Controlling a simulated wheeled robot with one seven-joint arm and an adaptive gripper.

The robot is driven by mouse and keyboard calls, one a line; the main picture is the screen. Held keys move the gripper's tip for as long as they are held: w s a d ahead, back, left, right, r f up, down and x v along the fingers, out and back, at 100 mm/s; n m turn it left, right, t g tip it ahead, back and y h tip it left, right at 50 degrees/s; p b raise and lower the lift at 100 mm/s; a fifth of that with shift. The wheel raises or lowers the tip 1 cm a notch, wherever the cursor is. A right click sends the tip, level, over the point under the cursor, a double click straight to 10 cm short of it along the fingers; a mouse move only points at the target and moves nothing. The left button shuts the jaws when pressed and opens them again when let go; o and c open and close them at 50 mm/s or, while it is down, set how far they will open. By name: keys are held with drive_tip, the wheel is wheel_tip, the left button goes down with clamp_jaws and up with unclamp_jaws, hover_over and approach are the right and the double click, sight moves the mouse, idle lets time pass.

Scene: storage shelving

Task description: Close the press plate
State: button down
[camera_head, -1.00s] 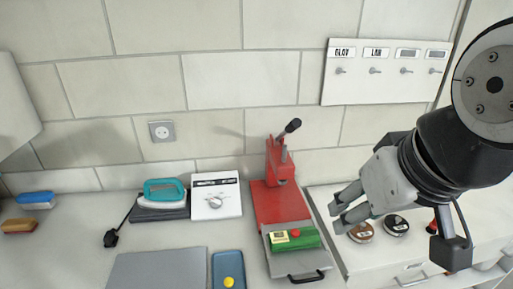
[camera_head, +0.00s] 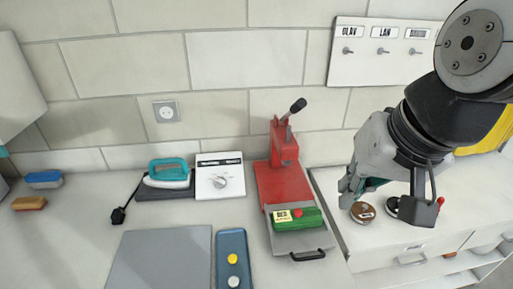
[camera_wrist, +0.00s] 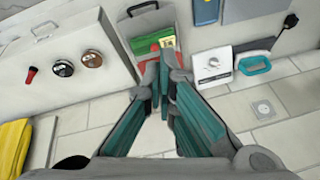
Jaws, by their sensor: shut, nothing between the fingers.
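The red press (camera_head: 284,182) stands on the counter with its black-knobbed lever (camera_head: 298,106) raised. Its grey press plate (camera_head: 302,240) extends toward the front, with a black handle (camera_head: 308,256) at the front edge. A green block (camera_head: 298,220) with a yellow label and a red spot lies on the plate. My gripper (camera_head: 346,190) is shut and empty, right of the press and apart from the handle. In the wrist view my gripper (camera_wrist: 164,72) points toward the press and covers part of its red body; the plate (camera_wrist: 150,20) and handle (camera_wrist: 143,8) show beyond.
Two round tins, one brown (camera_head: 362,212), sit on the white cabinet (camera_head: 400,238) at right. Left of the press are a white dial box (camera_head: 220,178), a teal iron (camera_head: 168,172), a grey board (camera_head: 160,260) and a blue tray (camera_head: 222,272). A hook panel (camera_head: 385,50) hangs above.

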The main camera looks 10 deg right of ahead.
drive_tip(key=w+a+f+m+g+y, duration=0.1)
drive_tip(key=w+a+f+m+g, duration=0.25)
drive_tip(key=f+m, duration=0.65)
drive_tip(key=w+a+f+m+g, duration=0.35)
drive_tip(key=f+m, duration=0.25)
drive_tip(key=m, duration=0.7)
drive_tip(key=f+m, duration=0.3)
drive_tip(key=f, duration=0.2)
drive_tip(key=f+m+h, duration=0.1)
drive_tip(key=f+m, duration=0.2)
drive_tip(key=f, duration=0.3)
drive_tip(key=s+f+m+g+h+p, duration=0.1)
drive_tip(key=f+m, duration=0.3)
drive_tip(key=f, duration=0.1)
drive_tip(key=shift+s+a+f, duration=0.1)
drive_tip(key=shift+f, duration=0.3)
drive_tip(key=w, duration=0.2)
drive_tip(key=shift+w+r, duration=0.1)
drive_tip(key=shift+w, duration=0.85)
